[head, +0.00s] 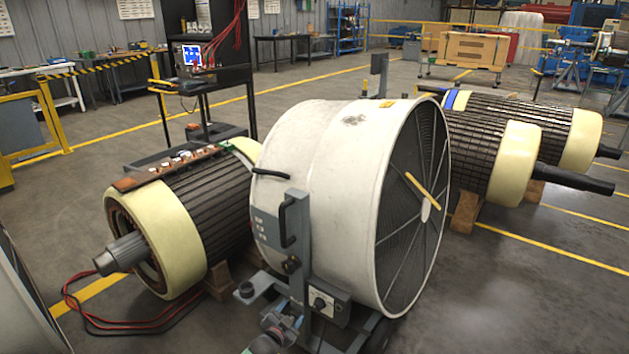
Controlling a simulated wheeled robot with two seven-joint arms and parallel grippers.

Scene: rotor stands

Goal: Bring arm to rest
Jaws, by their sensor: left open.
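My left gripper is hard to make out; it is not clearly distinct from the dark parts at the bottom middle, by the foot of the fan stand. I see nothing held in it. My right gripper does not show. A rotor (215,210) with pale end bands lies on wooden blocks left of the middle. Two more rotors (485,160) (575,135) lie at the right. A large white drum fan (320,170) stands in the middle and hides part of the left rotor.
The fan's stand (298,245) has a handle and control box. Red and black cables (90,315) lie on the floor. A yellow barrier (55,125) stands at the left, a wooden crate (470,50) at the back. The floor at the lower right (540,300) is clear.

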